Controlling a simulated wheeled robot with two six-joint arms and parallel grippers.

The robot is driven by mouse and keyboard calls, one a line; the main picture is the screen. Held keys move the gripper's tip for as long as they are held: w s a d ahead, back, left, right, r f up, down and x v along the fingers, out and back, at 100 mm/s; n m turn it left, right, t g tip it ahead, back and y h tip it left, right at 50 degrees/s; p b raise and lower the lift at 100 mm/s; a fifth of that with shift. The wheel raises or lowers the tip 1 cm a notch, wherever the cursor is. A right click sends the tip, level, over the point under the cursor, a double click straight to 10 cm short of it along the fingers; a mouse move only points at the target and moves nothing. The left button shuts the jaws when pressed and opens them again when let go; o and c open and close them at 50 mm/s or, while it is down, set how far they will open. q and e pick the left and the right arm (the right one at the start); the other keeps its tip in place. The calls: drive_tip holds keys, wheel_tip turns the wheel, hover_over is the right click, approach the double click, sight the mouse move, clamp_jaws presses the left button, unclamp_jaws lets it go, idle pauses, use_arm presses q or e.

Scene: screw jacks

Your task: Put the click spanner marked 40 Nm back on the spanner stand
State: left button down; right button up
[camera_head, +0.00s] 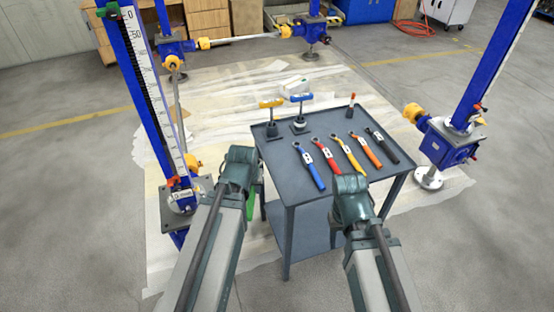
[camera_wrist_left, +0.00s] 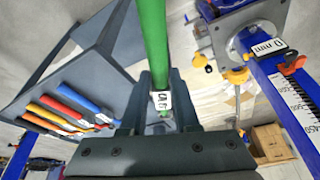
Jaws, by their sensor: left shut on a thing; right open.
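My left gripper (camera_head: 243,168) is shut on a green spanner (camera_wrist_left: 153,45), beside the left edge of the grey stand (camera_head: 285,185). The spanner bears a small white label whose marking I cannot read surely. In the head view only a little of the green spanner (camera_head: 250,205) shows below the gripper. On the stand's top lie a blue spanner (camera_head: 312,172), a red one (camera_head: 326,158), a yellow one (camera_head: 346,153), an orange one (camera_head: 366,150) and a black one (camera_head: 384,146), in a row. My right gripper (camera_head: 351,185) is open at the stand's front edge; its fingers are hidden.
A yellow T-handled tool (camera_head: 271,106) and a blue T-handled tool (camera_head: 301,102) stand at the back left of the top. A small red-tipped item (camera_head: 351,103) stands at the back right. Blue screw jack columns (camera_head: 150,85) rise at both sides. The top's left front is bare.

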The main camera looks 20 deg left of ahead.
use_arm(q)
drive_tip(key=w+d, duration=0.1)
drive_tip(key=w, duration=0.3)
drive_tip(key=w+d+f+b, duration=0.1)
drive_tip(key=w, duration=0.4)
drive_tip(key=w+d, duration=0.1)
drive_tip(key=w, duration=0.4)
drive_tip(key=shift+f, duration=0.15)
drive_tip(key=shift+w, duration=0.45)
drive_tip(key=shift+w+d+f, duration=0.1)
drive_tip(key=shift+w+d, duration=0.05)
drive_tip(key=shift+w, duration=0.35)
drive_tip(key=f+b, duration=0.2)
drive_tip(key=b, duration=0.1)
drive_tip(key=shift+s+f, duration=0.25)
drive_tip(key=shift+f, duration=0.15)
drive_tip(key=shift+f+b, duration=0.35)
drive_tip(key=shift+b, duration=0.1)
